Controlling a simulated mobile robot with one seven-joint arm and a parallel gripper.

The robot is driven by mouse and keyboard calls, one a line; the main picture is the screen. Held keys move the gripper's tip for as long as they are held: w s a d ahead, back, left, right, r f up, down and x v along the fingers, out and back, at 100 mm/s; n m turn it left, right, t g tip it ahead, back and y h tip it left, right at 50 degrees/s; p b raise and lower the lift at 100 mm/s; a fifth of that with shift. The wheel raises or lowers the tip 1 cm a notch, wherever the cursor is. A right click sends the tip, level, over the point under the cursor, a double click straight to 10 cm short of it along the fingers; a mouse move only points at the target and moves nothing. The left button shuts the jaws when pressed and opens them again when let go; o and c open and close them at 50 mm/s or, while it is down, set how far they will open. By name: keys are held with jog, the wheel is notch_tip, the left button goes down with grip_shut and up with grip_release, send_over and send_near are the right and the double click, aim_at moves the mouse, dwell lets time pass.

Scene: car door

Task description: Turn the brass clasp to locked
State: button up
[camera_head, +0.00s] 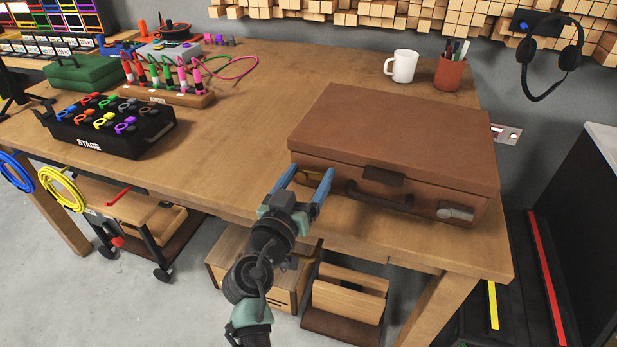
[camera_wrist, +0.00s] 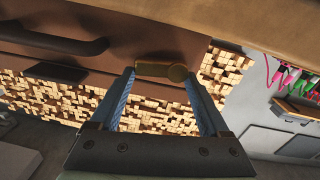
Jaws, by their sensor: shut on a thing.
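The brown case (camera_head: 400,135) lies closed on the wooden bench, with its front toward me. The brass clasp (camera_wrist: 160,70) is on the case front and shows in the wrist view as a short bar with a rounded end at the right. It lies roughly level across that picture. My gripper (camera_head: 306,176) is at the left part of the case front, and its blue fingers hide most of the clasp in the head view. In the wrist view, my gripper (camera_wrist: 160,76) is shut on the clasp, with a fingertip at each end of it.
A dark carry handle (camera_head: 379,199) and a silver clasp (camera_head: 456,212) are on the case front, right of my gripper. A white mug (camera_head: 401,66) and a pen cup (camera_head: 449,72) stand behind the case.

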jog(key=n, duration=0.4)
jog(key=shift+w+a+r, duration=0.1)
jog(key=shift+a+r, duration=0.15)
jog(key=shift+a, duration=0.05)
jog(key=n, duration=0.4)
jog(key=shift+w+a+r+p, duration=0.1)
jog(key=shift+a+r+p, duration=0.1)
jog(key=shift+a+p, duration=0.15)
jog(key=n, duration=0.2)
jog(key=n+p, duration=0.1)
jog(key=shift+w+a+n, duration=0.15)
jog(key=shift+a+n, duration=0.1)
jog(key=shift+n, duration=0.05)
jog(key=shift+w+a+f+n+p, duration=0.1)
jog(key=shift+a+n+p, duration=0.1)
jog(key=shift+n, duration=0.55)
jog(key=shift+a+n+p, duration=0.1)
jog(key=shift+n+p, duration=0.15)
jog(key=shift+n, duration=0.55)
jog(key=shift+w+a+f+n+p, duration=0.1)
jog(key=shift+n+p, duration=0.1)
jog(key=shift+n, duration=0.55)
jog(key=o, duration=1.2)
jog(key=p+v, duration=0.1)
jog(key=v, duration=1.2)
jog(key=shift+s+p, duration=0.1)
jog(key=shift+p, duration=0.2)
